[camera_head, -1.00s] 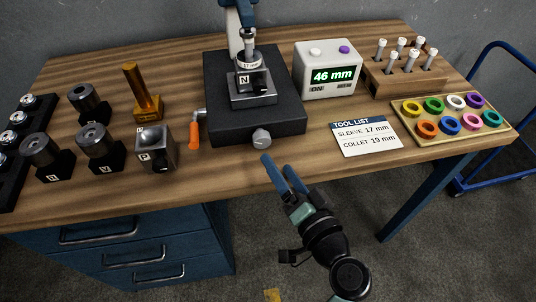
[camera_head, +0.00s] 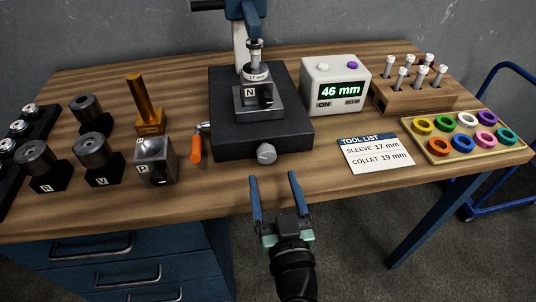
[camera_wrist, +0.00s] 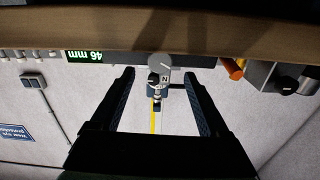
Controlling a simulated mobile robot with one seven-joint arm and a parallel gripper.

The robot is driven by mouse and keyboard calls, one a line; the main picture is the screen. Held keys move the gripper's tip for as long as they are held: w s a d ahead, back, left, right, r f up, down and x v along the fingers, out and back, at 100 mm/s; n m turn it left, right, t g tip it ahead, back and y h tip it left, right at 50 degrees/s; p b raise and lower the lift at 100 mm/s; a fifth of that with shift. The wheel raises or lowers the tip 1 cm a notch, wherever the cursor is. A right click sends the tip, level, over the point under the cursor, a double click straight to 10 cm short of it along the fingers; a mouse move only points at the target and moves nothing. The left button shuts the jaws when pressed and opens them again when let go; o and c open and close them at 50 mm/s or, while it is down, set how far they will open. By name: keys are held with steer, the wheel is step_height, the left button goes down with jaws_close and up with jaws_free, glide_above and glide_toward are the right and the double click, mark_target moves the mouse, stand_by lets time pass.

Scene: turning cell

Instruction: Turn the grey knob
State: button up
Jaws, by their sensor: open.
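The grey knob (camera_head: 266,153) sits low on the front face of the black machine base (camera_head: 262,138), near the table's front edge. My gripper (camera_head: 276,180) is open and empty, just in front of and below the knob in the head view, apart from it. Its two blue fingers point toward the base. In the wrist view the knob (camera_wrist: 160,61) shows between and beyond the open fingertips (camera_wrist: 158,75), with the block marked N just past it.
An orange-handled lever (camera_head: 195,148) stands left of the base. A block marked P (camera_head: 155,161) is further left. The display reading 46 mm (camera_head: 337,84) and the tool list card (camera_head: 376,154) are to the right. Open floor lies before the table.

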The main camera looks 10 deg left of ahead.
mark_target(267, 159)
steer(key=shift+p+x, duration=0.5)
steer(key=shift+x, duration=2.65)
jaws_close()
